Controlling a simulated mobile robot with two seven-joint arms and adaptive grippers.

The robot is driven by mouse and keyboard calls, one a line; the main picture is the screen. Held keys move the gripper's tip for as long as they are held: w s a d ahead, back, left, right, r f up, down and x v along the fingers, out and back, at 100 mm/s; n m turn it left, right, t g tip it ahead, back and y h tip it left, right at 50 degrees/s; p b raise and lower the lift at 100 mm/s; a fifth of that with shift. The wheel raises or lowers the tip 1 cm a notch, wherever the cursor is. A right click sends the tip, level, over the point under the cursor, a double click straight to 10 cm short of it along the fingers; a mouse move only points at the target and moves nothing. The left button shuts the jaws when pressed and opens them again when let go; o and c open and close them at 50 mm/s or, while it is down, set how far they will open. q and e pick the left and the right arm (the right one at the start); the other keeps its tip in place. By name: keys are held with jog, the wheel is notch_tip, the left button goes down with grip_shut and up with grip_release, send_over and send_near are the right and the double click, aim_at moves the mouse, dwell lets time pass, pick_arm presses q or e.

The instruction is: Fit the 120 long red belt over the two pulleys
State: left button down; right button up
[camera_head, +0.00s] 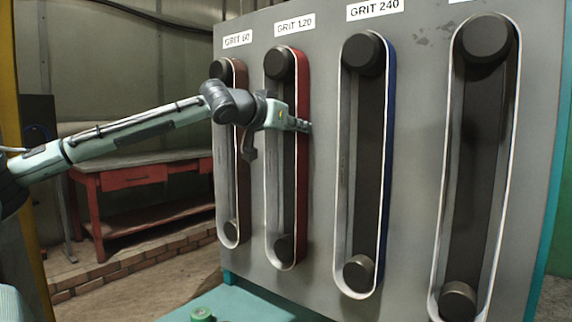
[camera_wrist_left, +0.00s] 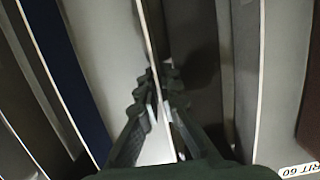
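The 120 long red belt (camera_head: 302,180) hangs as a tall loop around an upper peg (camera_head: 279,64) and a lower peg (camera_head: 285,248), under the label GRIT 120. My left gripper (camera_head: 303,125) reaches across the loop to its right-hand run, a little below the upper peg. In the left wrist view the two fingers (camera_wrist_left: 163,85) are close together, with the belt's pale edge (camera_wrist_left: 150,35) running between them; they appear shut on it. The finger pads partly hide the belt there. My right gripper and the two pulleys are not in view.
The grey rack panel (camera_head: 325,215) also bears a GRIT 60 belt (camera_head: 216,180) on the left, a blue GRIT 240 belt (camera_head: 387,160) and a wider belt (camera_head: 510,150) on the right. A red workbench (camera_head: 140,178) stands behind at left.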

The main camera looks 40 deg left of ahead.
pick_arm(q)
jog(key=shift+r, duration=0.4)
dwell(0.8)
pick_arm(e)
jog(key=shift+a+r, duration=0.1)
pick_arm(q)
jog(key=f+b+v, duration=0.2)
jog(key=b+v, duration=0.7)
jog(key=v, duration=0.1)
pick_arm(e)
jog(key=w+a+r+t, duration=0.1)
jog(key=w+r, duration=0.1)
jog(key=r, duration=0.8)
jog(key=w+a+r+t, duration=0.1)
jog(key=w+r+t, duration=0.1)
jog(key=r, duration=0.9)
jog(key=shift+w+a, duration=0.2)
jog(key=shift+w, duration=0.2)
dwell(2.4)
pick_arm(q)
jog(key=shift+s, duration=0.15)
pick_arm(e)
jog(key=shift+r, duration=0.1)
